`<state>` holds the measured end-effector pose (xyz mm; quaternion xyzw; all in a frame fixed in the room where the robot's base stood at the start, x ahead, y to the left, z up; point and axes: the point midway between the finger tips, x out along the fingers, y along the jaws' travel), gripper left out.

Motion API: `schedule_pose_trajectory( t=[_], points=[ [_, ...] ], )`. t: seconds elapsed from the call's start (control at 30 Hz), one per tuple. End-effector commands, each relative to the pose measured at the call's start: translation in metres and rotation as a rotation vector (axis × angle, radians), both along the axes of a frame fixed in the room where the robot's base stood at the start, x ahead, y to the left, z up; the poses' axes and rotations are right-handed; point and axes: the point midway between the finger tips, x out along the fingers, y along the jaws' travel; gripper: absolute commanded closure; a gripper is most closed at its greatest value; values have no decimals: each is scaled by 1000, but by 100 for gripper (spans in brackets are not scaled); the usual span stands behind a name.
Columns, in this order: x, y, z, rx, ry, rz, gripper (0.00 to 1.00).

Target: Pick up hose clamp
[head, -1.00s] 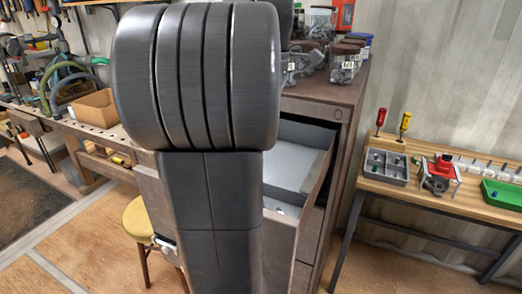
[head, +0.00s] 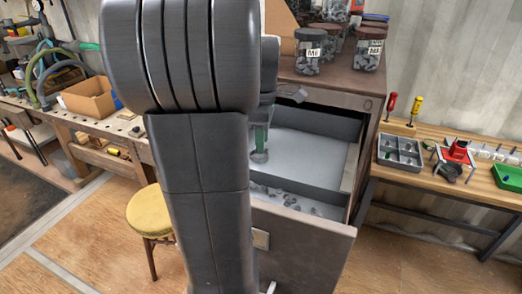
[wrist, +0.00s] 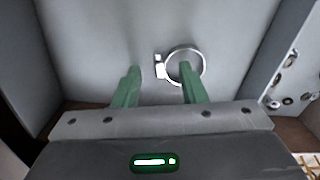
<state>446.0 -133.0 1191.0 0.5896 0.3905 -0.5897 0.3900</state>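The hose clamp (wrist: 203,62), a thin silvery ring with a small screw housing on its left, lies on the light grey floor of the open drawer (head: 310,153). My gripper (wrist: 160,70) has two green fingers, spread apart with nothing held. In the wrist view the right fingertip overlaps the inside of the ring. The left fingertip is left of the screw housing, which shows between the two fingers. The height gap to the clamp is hard to tell. In the head view my gripper (head: 260,152) reaches down into the drawer, and the clamp is hidden.
A divider separates the drawer's front section, which holds several small metal parts (head: 296,202). Jars (head: 309,52) stand on the cabinet top (head: 335,83) above. A stool (head: 149,211) stands left of the drawer. A workbench (head: 450,185) stands at the right.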

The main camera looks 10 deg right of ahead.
Motion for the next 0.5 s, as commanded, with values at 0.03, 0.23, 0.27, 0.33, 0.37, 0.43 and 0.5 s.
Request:
schedule_pose_trajectory(
  t=[0.03, 0.23, 0.27, 0.33, 0.37, 0.43, 0.5],
  points=[
    [-1, 0, -6, 0, 3, 0, 62],
    [0, 0, -11, 0, -1, 0, 62],
    [0, 0, -11, 0, -1, 0, 62],
    [0, 0, -11, 0, -1, 1, 62],
    [0, 0, -11, 0, -1, 1, 66],
    [0, 0, -11, 0, -1, 1, 80],
    [0, 0, -11, 0, -1, 1, 94]
  ],
)
